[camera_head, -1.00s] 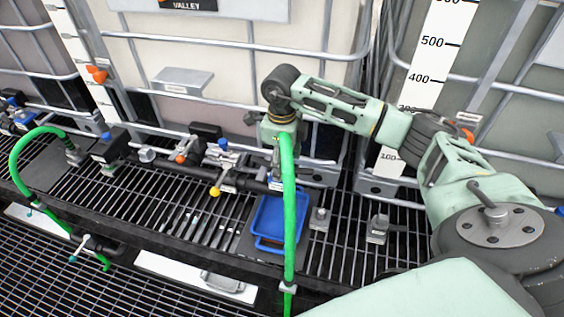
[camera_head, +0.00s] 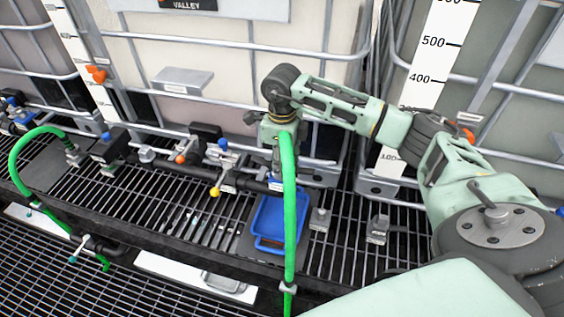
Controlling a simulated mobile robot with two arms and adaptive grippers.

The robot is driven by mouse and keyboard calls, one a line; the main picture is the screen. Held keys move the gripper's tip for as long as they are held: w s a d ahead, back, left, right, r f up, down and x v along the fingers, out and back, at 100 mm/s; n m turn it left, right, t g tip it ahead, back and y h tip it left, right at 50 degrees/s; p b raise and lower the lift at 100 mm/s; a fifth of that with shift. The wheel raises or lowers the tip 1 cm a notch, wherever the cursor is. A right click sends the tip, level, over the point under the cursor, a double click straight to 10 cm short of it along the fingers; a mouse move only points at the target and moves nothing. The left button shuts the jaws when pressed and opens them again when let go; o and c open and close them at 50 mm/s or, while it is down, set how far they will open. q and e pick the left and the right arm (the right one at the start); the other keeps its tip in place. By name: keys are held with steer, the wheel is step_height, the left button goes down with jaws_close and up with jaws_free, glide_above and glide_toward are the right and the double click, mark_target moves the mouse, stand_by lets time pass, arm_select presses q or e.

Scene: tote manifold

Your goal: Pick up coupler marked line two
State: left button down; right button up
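My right gripper (camera_head: 278,150) points down above a blue tray (camera_head: 268,246) on the grating. A green hose (camera_head: 290,225) runs straight up in front of the tray, and its top end meets the gripper. The hose covers the fingertips, so I cannot tell whether they are closed on its coupler. A second green hose (camera_head: 30,140) arches at the left to a metal coupler (camera_head: 74,154) on a dark plate. No line-two mark is readable on any coupler. My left gripper is out of view.
A black pipe manifold with a yellow-knobbed valve (camera_head: 215,191) lies left of the gripper. Metal fittings (camera_head: 320,218) and (camera_head: 378,229) stand on the grating right of the tray. Caged white totes (camera_head: 220,60) stand close behind. The grating left of the tray is partly clear.

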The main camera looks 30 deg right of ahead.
steer(key=shift+r+b, duration=0.45)
steer(key=shift+r, duration=0.1)
step_height(320, 180, up, 3)
steer(key=shift+w+f+b, duration=0.1)
steer(key=shift+f+b, duration=0.1)
steer(key=shift+b, duration=0.65)
steer(key=s+d+r+b, duration=0.4)
steer(key=s+r, duration=0.3)
steer(key=s, duration=0.3)
steer(key=shift+s+d+r, duration=0.15)
steer(key=shift+s+d, duration=0.25)
steer(key=shift+d, duration=0.1)
